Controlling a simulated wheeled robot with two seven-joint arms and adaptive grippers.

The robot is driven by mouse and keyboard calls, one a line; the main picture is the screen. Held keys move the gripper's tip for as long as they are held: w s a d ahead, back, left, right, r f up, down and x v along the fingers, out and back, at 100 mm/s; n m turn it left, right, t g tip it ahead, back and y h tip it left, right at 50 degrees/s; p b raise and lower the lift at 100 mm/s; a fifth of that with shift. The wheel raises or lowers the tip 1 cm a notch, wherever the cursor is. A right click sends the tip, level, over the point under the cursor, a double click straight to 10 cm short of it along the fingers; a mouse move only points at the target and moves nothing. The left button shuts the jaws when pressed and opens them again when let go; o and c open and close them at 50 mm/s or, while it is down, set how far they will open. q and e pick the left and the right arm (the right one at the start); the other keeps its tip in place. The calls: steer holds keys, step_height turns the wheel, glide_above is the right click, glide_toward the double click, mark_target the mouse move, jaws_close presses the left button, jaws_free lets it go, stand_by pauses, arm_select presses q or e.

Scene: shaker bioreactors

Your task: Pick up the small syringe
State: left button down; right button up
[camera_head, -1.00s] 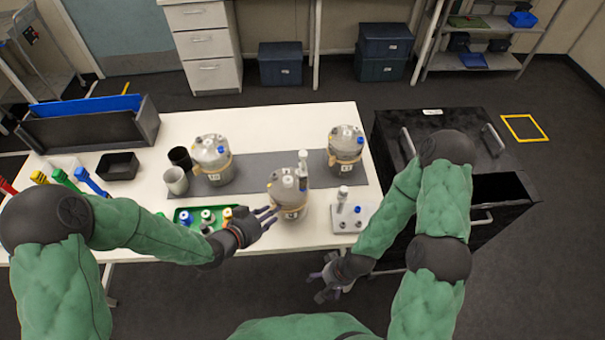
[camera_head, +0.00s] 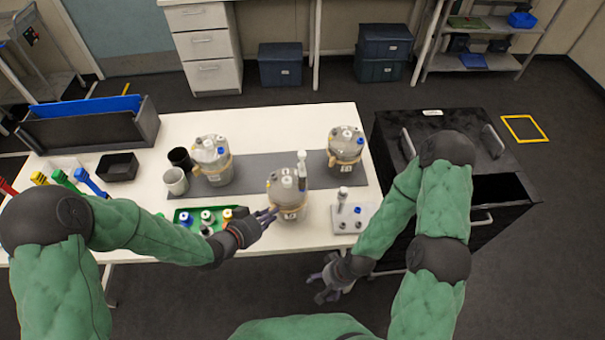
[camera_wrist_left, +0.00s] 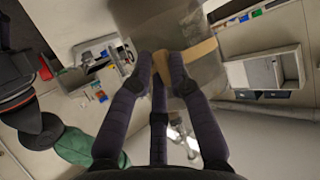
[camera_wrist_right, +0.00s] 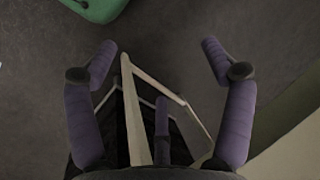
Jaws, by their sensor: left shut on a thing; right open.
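Two upright slim items could be syringes. One, white-topped with blue (camera_head: 302,165), stands at the front vessel's lid; the other, white-capped (camera_head: 342,196), stands in a pale holder (camera_head: 345,226) to the right. I cannot tell which is the small syringe. My left gripper (camera_head: 272,215) is at the lower left side of the front grey vessel (camera_head: 290,205). In the left wrist view its fingers (camera_wrist_left: 160,62) are shut on the vessel's tan band (camera_wrist_left: 200,50). My right gripper (camera_head: 325,290) is open and empty in front of the table edge; its spread fingers show in the right wrist view (camera_wrist_right: 162,65).
Two more banded vessels (camera_head: 212,165) (camera_head: 345,150) stand on the grey mat (camera_head: 270,165). A green tray (camera_head: 183,218) with several bottles lies left of my left gripper. Two cups, a black box (camera_head: 118,166) and colored tools are further left. A black cabinet (camera_head: 440,125) stands right.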

stand_by(0.4)
steer(key=c, duration=0.3)
step_height(320, 180, up, 11)
steer(key=w+n+t, duration=0.2)
steer(key=n, duration=0.5)
steer(key=shift+c, duration=0.2)
steer(key=m+t, duration=0.1)
steer(key=t, duration=1)
glide_toward(304, 174)
steer(key=shift+d+f+x, duration=0.15)
steer(key=shift+f+x, duration=0.1)
steer(key=shift+x, duration=1.8)
steer(key=shift+d+f+x, duration=0.1)
steer(key=shift+f+x, duration=0.15)
steer(key=shift+x, duration=1.8)
steer(key=shift+d+f+x, duration=0.15)
steer(key=shift+f+x, duration=0.1)
steer(key=shift+x, duration=1.8)
